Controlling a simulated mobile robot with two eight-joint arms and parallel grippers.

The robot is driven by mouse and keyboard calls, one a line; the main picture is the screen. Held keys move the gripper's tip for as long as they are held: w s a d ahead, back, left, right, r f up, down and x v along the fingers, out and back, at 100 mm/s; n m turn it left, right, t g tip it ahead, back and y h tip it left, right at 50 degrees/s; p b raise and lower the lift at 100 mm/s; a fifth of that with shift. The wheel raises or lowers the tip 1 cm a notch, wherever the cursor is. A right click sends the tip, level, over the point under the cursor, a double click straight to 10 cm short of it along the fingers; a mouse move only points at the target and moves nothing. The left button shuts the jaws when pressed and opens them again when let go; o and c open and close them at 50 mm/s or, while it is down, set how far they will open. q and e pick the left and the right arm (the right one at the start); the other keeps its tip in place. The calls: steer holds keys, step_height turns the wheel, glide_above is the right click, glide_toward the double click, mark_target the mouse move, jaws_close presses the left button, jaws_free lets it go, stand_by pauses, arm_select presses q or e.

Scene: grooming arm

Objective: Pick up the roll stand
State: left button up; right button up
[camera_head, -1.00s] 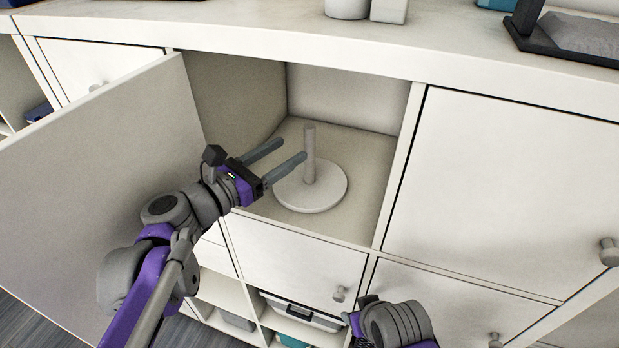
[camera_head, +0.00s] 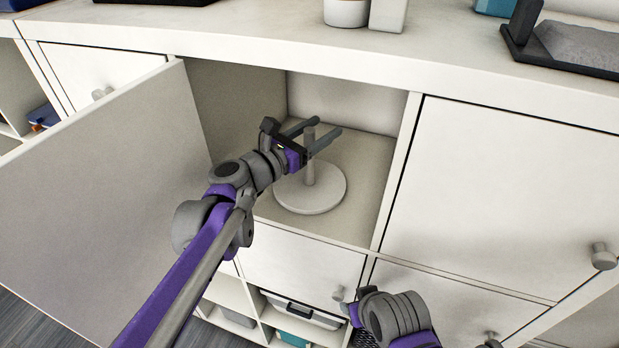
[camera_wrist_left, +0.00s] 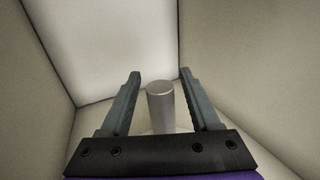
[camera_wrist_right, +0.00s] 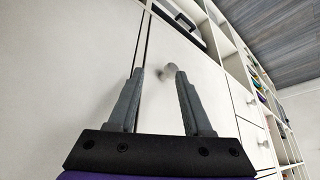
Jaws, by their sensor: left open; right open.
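The roll stand (camera_head: 311,195) is a pale round base with an upright post, standing on the floor of an open cabinet compartment. My left gripper (camera_head: 325,129) is open inside the compartment at the top of the post. In the left wrist view the post (camera_wrist_left: 160,104) shows between the two open fingers (camera_wrist_left: 160,82), apart from both, and most of the base is hidden. My right gripper (camera_wrist_right: 158,72) is open and empty in front of closed cabinet fronts, with a round knob (camera_wrist_right: 170,72) seen beyond its fingers. In the head view its fingers are mostly hidden.
The cabinet door (camera_head: 105,190) stands open on the left, beside my left arm. The compartment's right wall (camera_head: 400,170) and the countertop (camera_head: 250,35) bound the opening. A closed door (camera_head: 510,200) is on the right. Open shelves with bins (camera_head: 300,312) are below.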

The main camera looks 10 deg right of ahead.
arm_select(q)
steer(key=shift+s, duration=0.15)
steer(key=shift+c, duration=0.7)
jaws_close()
stand_by(0.5)
